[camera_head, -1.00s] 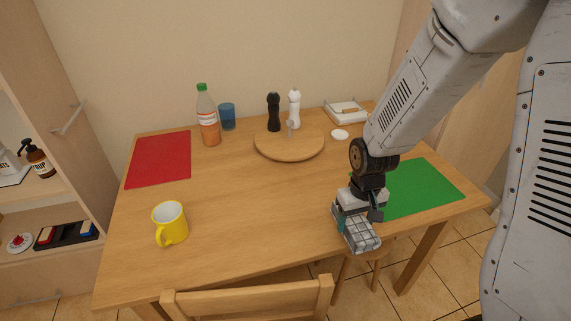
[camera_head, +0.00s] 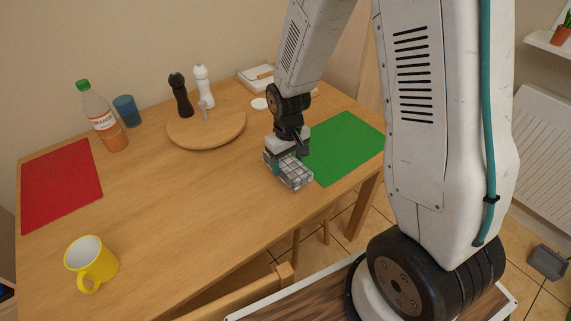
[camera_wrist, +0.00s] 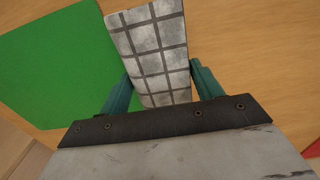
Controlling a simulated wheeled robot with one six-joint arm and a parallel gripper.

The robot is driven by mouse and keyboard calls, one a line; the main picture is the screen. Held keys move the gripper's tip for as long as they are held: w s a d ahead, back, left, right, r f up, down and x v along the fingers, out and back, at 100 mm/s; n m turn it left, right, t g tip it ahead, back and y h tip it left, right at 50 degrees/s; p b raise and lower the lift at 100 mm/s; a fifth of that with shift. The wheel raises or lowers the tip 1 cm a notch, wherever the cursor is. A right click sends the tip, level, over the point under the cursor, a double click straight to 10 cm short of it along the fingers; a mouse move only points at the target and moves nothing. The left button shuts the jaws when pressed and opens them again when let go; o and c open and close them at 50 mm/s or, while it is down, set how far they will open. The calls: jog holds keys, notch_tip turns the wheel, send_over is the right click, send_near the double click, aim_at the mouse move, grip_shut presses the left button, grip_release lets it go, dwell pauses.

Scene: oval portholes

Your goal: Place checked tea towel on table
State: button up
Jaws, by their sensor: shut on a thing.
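The checked tea towel (camera_head: 296,176), folded into a grey-and-white block with dark lines, is held in my gripper (camera_head: 284,152). In the wrist view the towel (camera_wrist: 158,50) sits between the two teal fingers of my gripper (camera_wrist: 160,92), which are shut on its sides. The wooden table (camera_head: 190,200) lies below. The towel is over the table's front right part, beside the green mat (camera_head: 345,145). I cannot tell whether the towel touches the tabletop.
A bottle (camera_head: 104,122), blue glass (camera_head: 127,111) and round board (camera_head: 206,128) with black and white mills stand at the back. A chair (camera_head: 245,297) is at the front edge. The table's middle is clear.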

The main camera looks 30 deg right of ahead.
jog(key=shift+w+f, duration=0.2)
jog(key=shift+f, duration=1.6)
jog(key=shift+f, duration=0.15)
jog(key=o, duration=0.9)
notch_tip(320, 180, up, 13)
jog(key=shift+s+f, duration=0.1)
jog(key=shift+f, duration=0.05)
notch_tip(320, 180, up, 7)
send_over(287, 169)
jog(key=s+d, duration=0.1)
jog(key=d, duration=0.1)
jog(key=s+r, duration=0.3)
jog(key=s, duration=0.3)
jog(key=s+r+m, duration=0.1)
jog(key=s+r, duration=0.3)
jog(key=s, duration=0.2)
jog(key=s+r+m+t, duration=0.1)
jog(key=s+r, duration=0.3)
jog(key=s, duration=0.3)
jog(key=shift+d+r, duration=0.2)
jog(key=shift+d, duration=0.1)
